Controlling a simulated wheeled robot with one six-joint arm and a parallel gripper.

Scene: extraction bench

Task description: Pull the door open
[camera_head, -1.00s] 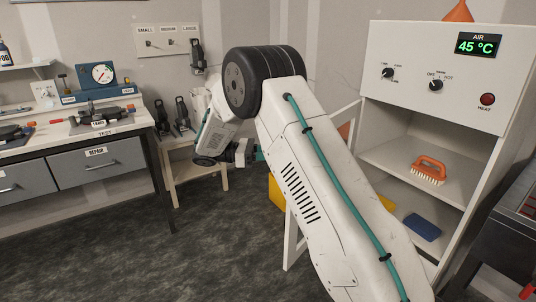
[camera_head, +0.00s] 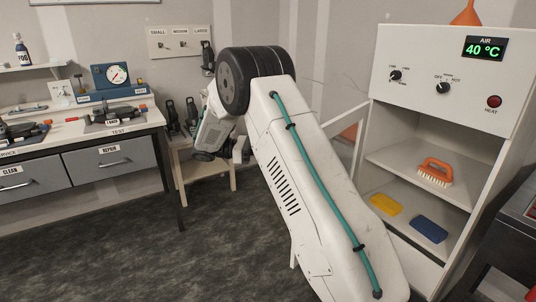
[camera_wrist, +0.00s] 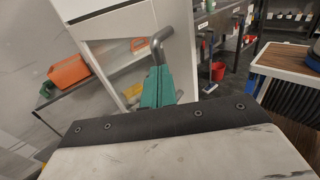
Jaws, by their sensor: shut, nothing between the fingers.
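The white cabinet (camera_head: 376,60) stands at the right in the head view, its front open on two shelves. Its door (camera_head: 358,130) shows as a white frame swung out to the left, partly hidden behind my arm. In the wrist view, a grey bent handle (camera_wrist: 160,42) stands out from the white door (camera_wrist: 122,28). My gripper (camera_wrist: 157,86) has teal fingers, shut and empty, right by the lower end of the handle. I cannot tell whether they touch it. In the head view my fingers are mostly hidden behind the arm.
An orange brush (camera_head: 435,172) is on the upper shelf; a yellow sponge (camera_head: 386,204) and a blue one (camera_head: 429,229) lie below. A workbench (camera_head: 110,130) with drawers is at the left. A small stand (camera_head: 207,178) is behind my wrist. The floor at left front is clear.

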